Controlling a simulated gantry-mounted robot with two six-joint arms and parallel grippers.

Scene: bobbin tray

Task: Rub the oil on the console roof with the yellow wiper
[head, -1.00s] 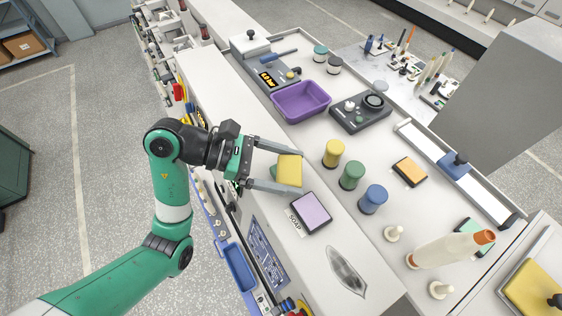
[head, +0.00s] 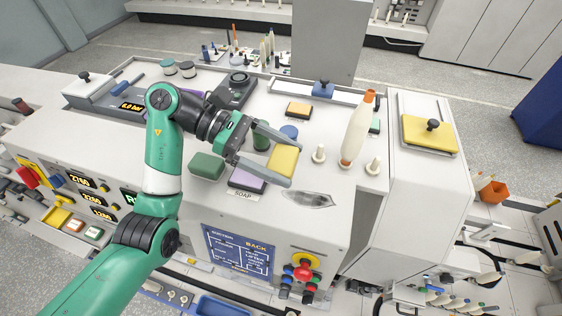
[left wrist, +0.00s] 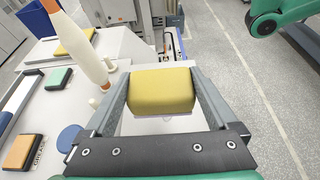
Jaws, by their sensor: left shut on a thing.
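My left gripper (head: 274,157) is shut on a yellow block, the yellow wiper (head: 283,162), and holds it above the white console roof (head: 345,215). In the left wrist view the yellow wiper (left wrist: 162,91) sits between both fingers, with a thin lilac strip along its lower edge. The oil (head: 308,199) is a dark grey, streaky, elongated patch near the front edge of the roof, just right of and below the wiper in the head view. The gap between wiper and roof cannot be judged exactly. My right gripper is not in view.
A lilac pad (head: 247,180) marked SOAP and a green pad (head: 207,165) lie left of the oil. White pegs (head: 319,153) and a tall orange-tipped bottle (head: 357,130) stand behind it. A yellow pad with a black knob (head: 430,133) lies on the box at right.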

